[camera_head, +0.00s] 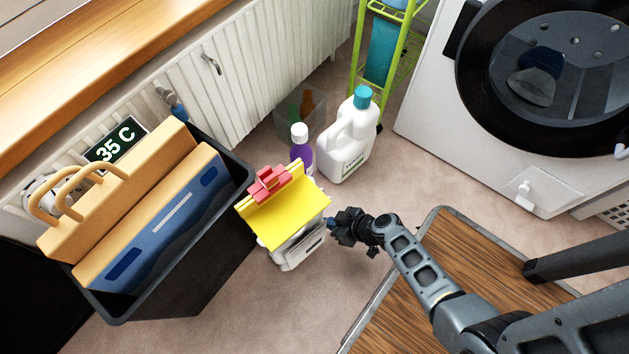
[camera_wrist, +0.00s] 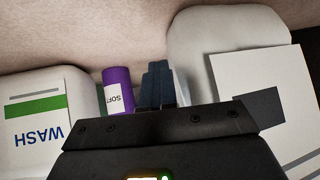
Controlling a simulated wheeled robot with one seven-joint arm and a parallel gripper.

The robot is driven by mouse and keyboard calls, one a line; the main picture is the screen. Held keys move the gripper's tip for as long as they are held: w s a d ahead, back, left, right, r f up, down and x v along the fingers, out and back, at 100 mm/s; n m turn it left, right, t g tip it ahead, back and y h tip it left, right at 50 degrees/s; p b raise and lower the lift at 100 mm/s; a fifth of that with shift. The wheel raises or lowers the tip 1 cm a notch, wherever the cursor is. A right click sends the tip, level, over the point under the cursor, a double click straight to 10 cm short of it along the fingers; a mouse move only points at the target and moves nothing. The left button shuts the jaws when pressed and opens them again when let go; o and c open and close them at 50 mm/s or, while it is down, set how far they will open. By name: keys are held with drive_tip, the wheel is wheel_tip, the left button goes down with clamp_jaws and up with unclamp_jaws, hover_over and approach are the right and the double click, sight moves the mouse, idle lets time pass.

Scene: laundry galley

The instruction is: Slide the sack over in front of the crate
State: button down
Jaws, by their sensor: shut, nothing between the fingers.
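The sack (camera_head: 299,247) is white with a label on its front, and a yellow flap with a red clip covers its top. It stands on the floor just right of the black crate (camera_head: 178,272). In the wrist view the sack (camera_wrist: 219,33) fills the right side, with its white and grey label facing the camera. My gripper (camera_head: 334,222) is low at the sack's right side, and its dark fingers (camera_wrist: 156,82) are shut together and empty. I cannot tell whether they touch the sack.
A purple bottle (camera_head: 300,154) and a white wash jug (camera_head: 345,145) stand behind the sack; the jug is also at left in the wrist view (camera_wrist: 36,112). A green shelf (camera_head: 382,88) and a washer (camera_head: 425,108) are further back. Open floor (camera_head: 300,310) lies in front.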

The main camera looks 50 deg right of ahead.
sight(328, 236)
drive_tip(key=shift+s+a, duration=0.2)
drive_tip(key=shift+a, duration=0.55)
drive_tip(key=shift+s+a, duration=0.15)
drive_tip(key=shift+a, duration=0.45)
drive_tip(key=shift+s+a, duration=0.15)
drive_tip(key=shift+a, duration=0.4)
drive_tip(key=shift+d, duration=0.15)
drive_tip(key=shift+d+r, duration=0.1)
drive_tip(key=shift+d, duration=0.6)
drive_tip(key=a+r+p+v, duration=0.1)
drive_tip(key=p+v, duration=0.4)
drive_tip(key=v, duration=0.7)
drive_tip(key=shift+w+r, duration=0.2)
drive_tip(key=shift+a, duration=0.1)
